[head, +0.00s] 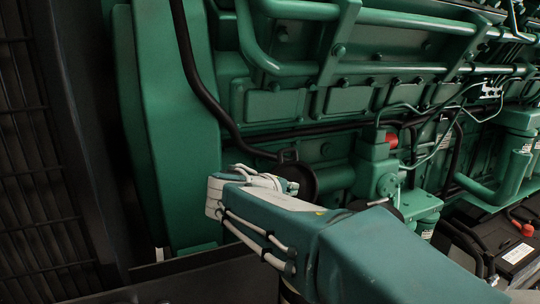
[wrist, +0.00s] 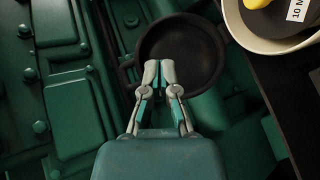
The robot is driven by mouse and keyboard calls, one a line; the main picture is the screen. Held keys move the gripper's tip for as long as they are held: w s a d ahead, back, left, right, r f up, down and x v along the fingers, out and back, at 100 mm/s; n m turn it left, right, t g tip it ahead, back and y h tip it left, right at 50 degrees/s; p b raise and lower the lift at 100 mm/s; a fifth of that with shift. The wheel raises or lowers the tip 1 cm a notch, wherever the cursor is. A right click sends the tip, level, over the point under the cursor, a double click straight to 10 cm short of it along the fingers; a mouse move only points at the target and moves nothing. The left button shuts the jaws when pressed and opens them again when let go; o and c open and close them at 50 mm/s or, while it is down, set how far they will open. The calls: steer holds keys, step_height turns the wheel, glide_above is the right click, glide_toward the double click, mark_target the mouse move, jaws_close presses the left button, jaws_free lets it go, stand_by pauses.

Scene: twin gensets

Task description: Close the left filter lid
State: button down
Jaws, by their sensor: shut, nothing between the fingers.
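A dark round, dish-like part (wrist: 200,48) is behind my fingertips in the wrist view, with a small lug on its left side. It looks like the filter lid or its opening; I cannot tell which. In the head view a black round part (head: 308,183) shows beside the end of my arm, partly hidden by it. My gripper (wrist: 159,72) is shut and empty, its fingertips overlapping the lower left of the dish in the picture. Whether they touch it is unclear.
A cream-rimmed round part (wrist: 247,38) with a dark inside, a yellow piece and a label is at the wrist view's upper right. The green engine block (head: 270,105) fills the back. A black hose (head: 190,65), a red cap (head: 391,140) and a battery (head: 500,240) are nearby.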

steer(key=w+a+r+n+t, duration=0.35)
steer(key=w+a, duration=0.25)
steer(key=a, duration=0.3)
steer(key=x, duration=1)
steer(key=shift+d+m+h, duration=0.2)
steer(key=shift+m+h, duration=0.1)
steer(key=shift+m, duration=0.05)
steer(key=shift+s, duration=0.1)
